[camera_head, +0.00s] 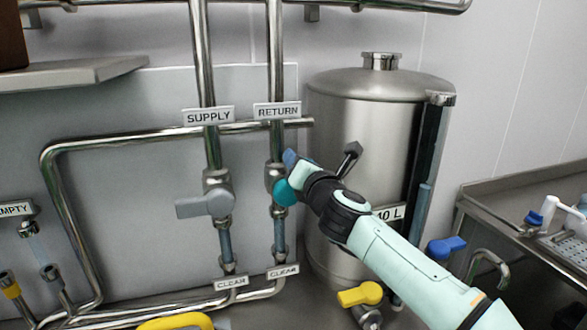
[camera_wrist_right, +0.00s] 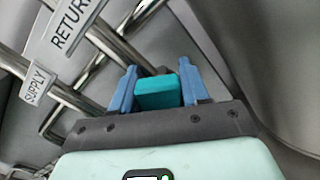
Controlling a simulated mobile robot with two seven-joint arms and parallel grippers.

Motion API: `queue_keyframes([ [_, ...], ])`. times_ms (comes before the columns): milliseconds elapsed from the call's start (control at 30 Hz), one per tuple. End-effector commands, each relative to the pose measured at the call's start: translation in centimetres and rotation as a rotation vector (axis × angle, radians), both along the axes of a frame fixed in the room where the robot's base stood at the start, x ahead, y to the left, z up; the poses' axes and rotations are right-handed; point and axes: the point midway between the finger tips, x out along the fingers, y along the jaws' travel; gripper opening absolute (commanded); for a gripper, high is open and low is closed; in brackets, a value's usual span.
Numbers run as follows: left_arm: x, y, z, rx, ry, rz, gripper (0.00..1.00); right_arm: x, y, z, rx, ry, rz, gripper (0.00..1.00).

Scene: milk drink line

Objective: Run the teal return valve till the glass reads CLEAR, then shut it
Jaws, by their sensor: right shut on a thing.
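The teal return valve handle (camera_head: 284,193) is on the right vertical pipe, under the RETURN sign (camera_head: 277,110). My right gripper (camera_head: 287,174) is shut on it and hides much of it in the head view. In the right wrist view the teal handle (camera_wrist_right: 157,92) lies between the two blue fingers of my gripper (camera_wrist_right: 157,85). How far the valve is turned I cannot tell. Below it is the return sight glass (camera_head: 279,236), which looks blue-grey, above a small CLEAR plate (camera_head: 283,271). My left gripper is not in view.
The grey supply valve handle (camera_head: 205,205) points left, close by on the left pipe. A steel tank (camera_head: 350,120) stands behind my right arm. A yellow handle (camera_head: 361,294) and a blue handle (camera_head: 446,247) are lower right. A sink counter (camera_head: 480,199) is at the right.

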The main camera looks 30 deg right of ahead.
Motion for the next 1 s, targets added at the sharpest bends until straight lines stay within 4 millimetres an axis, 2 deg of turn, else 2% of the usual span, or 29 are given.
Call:
queue_keyframes([
  [333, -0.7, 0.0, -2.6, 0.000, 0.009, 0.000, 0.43, -0.4, -1.7, -1.7, 0.323, -0.078, 0.000, 0.00],
  [1000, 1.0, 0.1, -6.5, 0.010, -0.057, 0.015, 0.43, -0.7, -3.1, -5.2, 0.871, -0.209, 0.001, 0.00],
])
